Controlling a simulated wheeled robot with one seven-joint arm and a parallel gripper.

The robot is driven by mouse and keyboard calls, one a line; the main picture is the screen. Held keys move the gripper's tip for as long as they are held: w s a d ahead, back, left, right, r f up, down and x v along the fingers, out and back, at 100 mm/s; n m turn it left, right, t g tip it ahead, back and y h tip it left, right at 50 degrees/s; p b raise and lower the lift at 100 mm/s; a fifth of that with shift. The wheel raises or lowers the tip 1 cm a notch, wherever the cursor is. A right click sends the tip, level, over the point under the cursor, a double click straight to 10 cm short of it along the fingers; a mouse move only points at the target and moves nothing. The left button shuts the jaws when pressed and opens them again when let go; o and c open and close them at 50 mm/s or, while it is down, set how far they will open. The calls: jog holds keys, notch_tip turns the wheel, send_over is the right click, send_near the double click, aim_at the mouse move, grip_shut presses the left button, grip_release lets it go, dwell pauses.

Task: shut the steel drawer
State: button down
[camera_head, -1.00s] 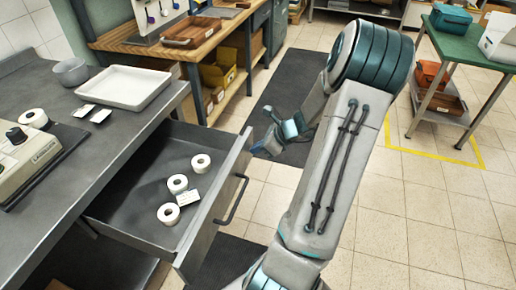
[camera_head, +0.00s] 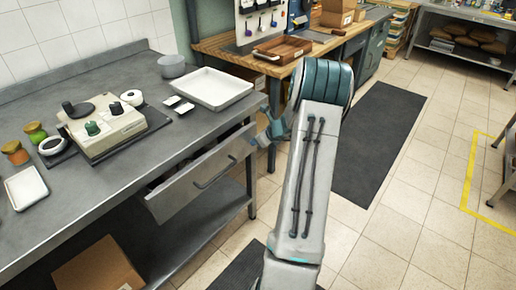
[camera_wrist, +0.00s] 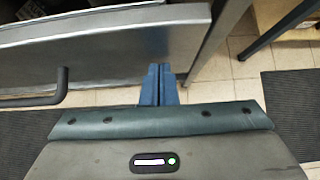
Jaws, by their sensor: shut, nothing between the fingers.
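The steel drawer (camera_head: 200,176) is under the grey counter and stands a little way out, with a narrow dark gap behind its front. The inside is almost wholly hidden. Its bar handle (camera_head: 216,172) is on the front face. My gripper (camera_head: 257,143) is at the right end of the drawer front, outside it. In the wrist view my fingers (camera_wrist: 158,85) are closed together and empty, against or very near the steel front (camera_wrist: 120,45), right of the handle (camera_wrist: 62,88). I cannot tell whether they touch.
The steel counter (camera_head: 150,142) carries a white tray (camera_head: 212,88), a labelled device (camera_head: 105,128) and jars. A cardboard box (camera_head: 98,268) sits below. A wooden workbench (camera_head: 235,55) stands behind. Tiled floor with a dark mat (camera_head: 380,135) is free to the right.

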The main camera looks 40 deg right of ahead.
aim_at(250, 134)
jog(key=w, duration=0.2)
jog(key=w+a+p, duration=0.1)
jog(key=w, duration=0.1)
jog(key=shift+w, duration=0.25)
jog(key=shift+w+a+r, duration=0.1)
jog(key=shift+w, duration=0.2)
jog(key=shift+w+a+r, duration=0.1)
jog(key=shift+a, duration=0.05)
jog(key=shift+s, duration=0.25)
jog(key=s, duration=0.1)
jog(key=s+b, duration=0.1)
jog(key=s+d, duration=0.1)
jog(key=shift+f, duration=0.25)
jog(key=v, duration=1.1)
jog(key=shift+d+f, duration=0.2)
jog(key=shift+f, duration=0.1)
jog(key=shift+s, duration=0.1)
